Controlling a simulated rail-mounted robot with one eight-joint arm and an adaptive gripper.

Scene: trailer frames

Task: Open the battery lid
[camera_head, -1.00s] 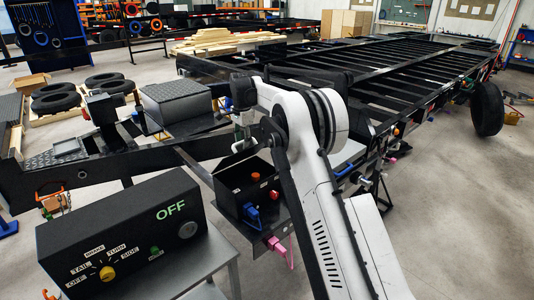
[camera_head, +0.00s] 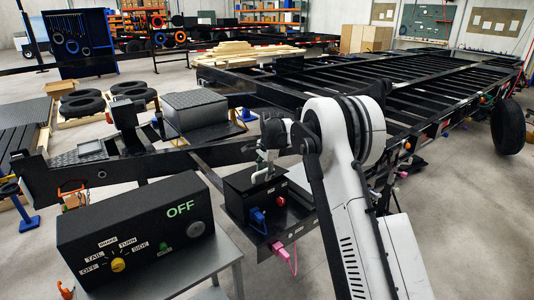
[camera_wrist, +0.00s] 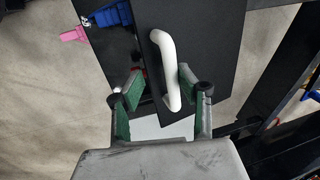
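The black battery box (camera_head: 240,203) sits on the trailer's drawbar in the head view, with a red knob and a blue connector on its near side. In the wrist view its black lid (camera_wrist: 208,45) carries a white curved handle (camera_wrist: 167,72). My gripper (camera_wrist: 158,88) is open, with green-padded fingers on either side of the handle's near end. I cannot tell whether the fingers touch it. In the head view my gripper (camera_head: 262,170) is low over the box top, partly hidden by my arm. Whether the lid is fully seated is not clear.
A black control box (camera_head: 135,232) reading OFF stands on a grey table (camera_head: 215,255) at the front left. A pink connector (camera_head: 277,247) hangs below the battery box. The trailer frame (camera_head: 400,75) stretches behind.

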